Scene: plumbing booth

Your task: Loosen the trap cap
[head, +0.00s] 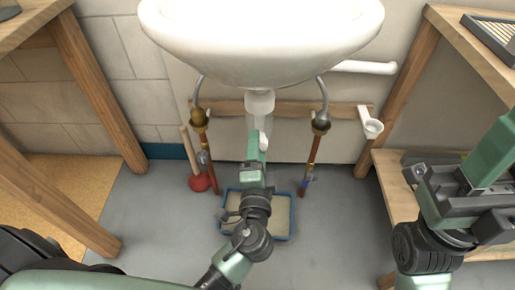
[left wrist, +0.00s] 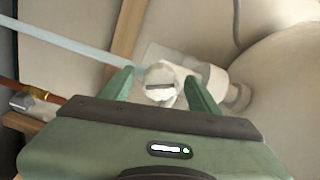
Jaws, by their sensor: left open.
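The trap cap (left wrist: 160,82) is a white, faceted piece with a dark slot across its face in the left wrist view. It sits at the end of the white trap pipe (left wrist: 212,78). My left gripper (head: 262,142) is open beneath the sink, and its two green fingers stand on either side of the cap in the wrist view. Gaps show between fingers and cap. In the head view the gripper hides most of the trap below the white drain piece (head: 260,102).
The white sink (head: 262,45) overhangs the work area. Copper supply pipes with valves (head: 199,118) (head: 321,122) flank the trap. A blue-rimmed tray (head: 277,238) lies on the floor below, with a red plunger (head: 200,182) to its left. Wooden benches (head: 85,80) (head: 400,85) stand on both sides.

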